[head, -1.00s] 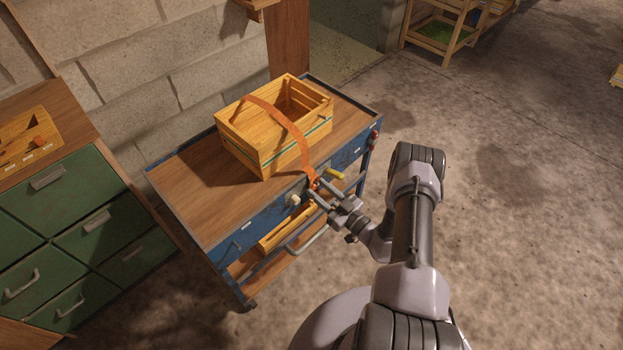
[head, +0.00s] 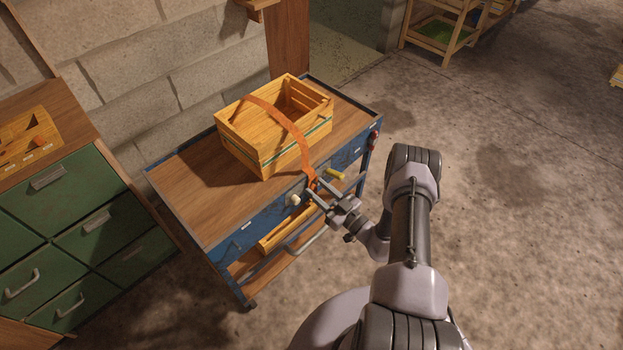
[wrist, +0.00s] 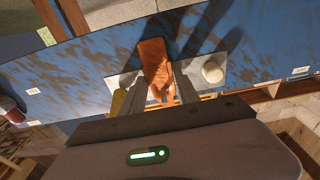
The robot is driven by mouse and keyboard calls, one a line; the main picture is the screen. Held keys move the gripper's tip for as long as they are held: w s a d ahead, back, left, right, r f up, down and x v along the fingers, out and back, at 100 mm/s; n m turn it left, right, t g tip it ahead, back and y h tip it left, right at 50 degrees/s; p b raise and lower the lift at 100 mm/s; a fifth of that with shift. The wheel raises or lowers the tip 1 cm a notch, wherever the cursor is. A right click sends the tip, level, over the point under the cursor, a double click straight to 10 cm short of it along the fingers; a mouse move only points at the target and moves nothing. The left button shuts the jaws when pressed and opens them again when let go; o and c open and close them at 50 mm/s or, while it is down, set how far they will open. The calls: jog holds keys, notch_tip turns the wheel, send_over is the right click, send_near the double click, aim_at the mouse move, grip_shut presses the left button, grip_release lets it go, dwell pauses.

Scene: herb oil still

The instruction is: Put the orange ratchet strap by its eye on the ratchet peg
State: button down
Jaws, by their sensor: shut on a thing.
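The orange ratchet strap (head: 283,120) runs over the wooden crate (head: 258,151) and hangs down the front of the blue trolley. My gripper (head: 315,190) is shut on the strap's lower end at the trolley's front edge. In the wrist view the orange strap end (wrist: 154,62) lies between the two fingers (wrist: 163,92), before a pale metal plate (wrist: 212,100). A cream round knob (wrist: 213,72) stands right of the strap end, and it also shows in the head view (head: 294,200). A yellow handle (head: 335,174) is on the other side. The strap's eye and its exact contact with a peg are hidden.
The crate stands on the trolley's wooden top (head: 205,195), whose left part is clear. A red knob (head: 373,137) is at the trolley's right corner. A green drawer cabinet (head: 75,235) stands left. Open floor (head: 510,200) lies right.

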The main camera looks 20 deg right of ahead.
jog(key=shift+f, duration=0.1)
jog(key=c, duration=0.8)
grip_release()
jog(key=shift+s, duration=0.1)
jog(key=p+v, duration=0.3)
jog(key=v, duration=1.4)
jog(key=shift+s+d+f+p, duration=0.1)
jog(key=shift+s+p, duration=0.05)
jog(key=shift+p, duration=0.25)
